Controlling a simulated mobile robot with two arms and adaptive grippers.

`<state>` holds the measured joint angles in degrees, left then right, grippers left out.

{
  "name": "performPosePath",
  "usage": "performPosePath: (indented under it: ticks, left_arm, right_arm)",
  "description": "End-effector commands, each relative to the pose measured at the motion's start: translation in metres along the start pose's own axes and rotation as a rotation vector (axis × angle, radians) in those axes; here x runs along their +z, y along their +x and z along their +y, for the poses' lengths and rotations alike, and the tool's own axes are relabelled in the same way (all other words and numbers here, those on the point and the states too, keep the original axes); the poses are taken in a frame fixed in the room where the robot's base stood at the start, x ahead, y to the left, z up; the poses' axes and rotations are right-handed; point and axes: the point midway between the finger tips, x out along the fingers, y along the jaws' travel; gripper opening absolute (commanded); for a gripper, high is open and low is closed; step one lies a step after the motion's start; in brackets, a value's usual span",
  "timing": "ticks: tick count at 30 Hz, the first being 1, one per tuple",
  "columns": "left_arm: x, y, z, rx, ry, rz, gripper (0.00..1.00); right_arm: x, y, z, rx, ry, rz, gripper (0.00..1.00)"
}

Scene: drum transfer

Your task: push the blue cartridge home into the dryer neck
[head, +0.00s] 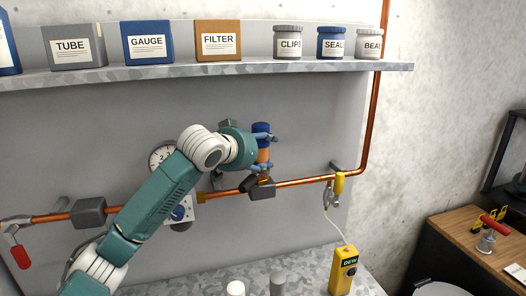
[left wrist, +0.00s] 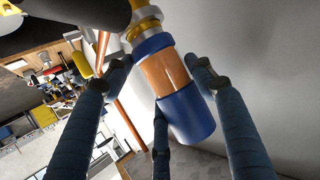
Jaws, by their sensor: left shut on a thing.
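The blue cartridge (head: 262,128) has blue ends and an orange middle. It stands upright, with its lower end at the brass dryer neck (head: 264,179) on the copper pipe. My left gripper (head: 266,152) is around the cartridge from the left, its fingers shut on it. In the left wrist view the cartridge (left wrist: 189,117) lies between my gripper's fingers (left wrist: 162,78), with the brass neck (left wrist: 146,22) at its end. I cannot tell how deep it sits in the neck. My right gripper is not in view.
The copper pipe (head: 300,181) runs along the wall, with a yellow-handled valve (head: 339,184) to the right. A gauge (head: 161,157) is behind my left arm. A shelf (head: 210,71) with boxes and jars is above. A yellow DEW meter (head: 343,270) stands on the bench below.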

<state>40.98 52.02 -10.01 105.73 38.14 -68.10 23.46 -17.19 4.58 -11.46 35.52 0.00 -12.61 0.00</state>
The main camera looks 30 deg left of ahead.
Motion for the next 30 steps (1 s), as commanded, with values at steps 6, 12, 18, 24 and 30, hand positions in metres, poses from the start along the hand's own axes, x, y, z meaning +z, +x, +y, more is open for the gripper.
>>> performPosePath:
  ticks: [6, 12, 18, 24, 30]
  left_arm:
    - [0.005, 0.002, 0.001, 0.001, 0.001, -0.013, 0.69]
    - [0.004, 0.001, 0.001, 0.001, 0.000, -0.009, 0.77]
    - [0.004, -0.002, 0.000, 0.000, 0.000, -0.009, 0.77]
    - [0.003, -0.032, 0.000, 0.000, 0.004, -0.007, 0.77]
    - [0.004, -0.076, 0.000, -0.001, 0.004, -0.009, 0.77]
  right_arm:
    - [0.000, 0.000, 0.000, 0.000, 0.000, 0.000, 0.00]
    - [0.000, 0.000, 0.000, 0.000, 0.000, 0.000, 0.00]
    - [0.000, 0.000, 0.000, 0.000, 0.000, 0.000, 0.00]
    - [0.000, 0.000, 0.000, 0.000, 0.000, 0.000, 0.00]
    - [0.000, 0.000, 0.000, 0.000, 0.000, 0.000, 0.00]
